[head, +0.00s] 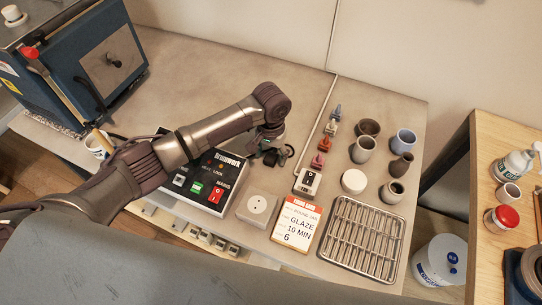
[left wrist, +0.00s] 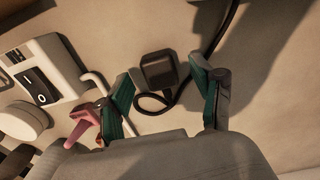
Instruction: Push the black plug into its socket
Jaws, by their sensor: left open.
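The black plug (left wrist: 158,72) lies on the table with its black cable curling beside it in the left wrist view. In the head view the plug (head: 286,154) is a small dark shape partly hidden by my left gripper (head: 270,148). In the left wrist view my left gripper (left wrist: 163,80) is open, with its green-padded fingers on either side of the plug, apart from it and empty. The pale square socket block (head: 257,208) with a round face stands nearer the table's front edge. My right gripper is not in view.
A black control panel (head: 207,181) lies under my left forearm. A white switch box (head: 307,182), small coloured tools (head: 323,145), several pots (head: 362,148), a glaze card (head: 297,222) and a wire rack (head: 363,238) stand right of the plug. Bare table lies behind.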

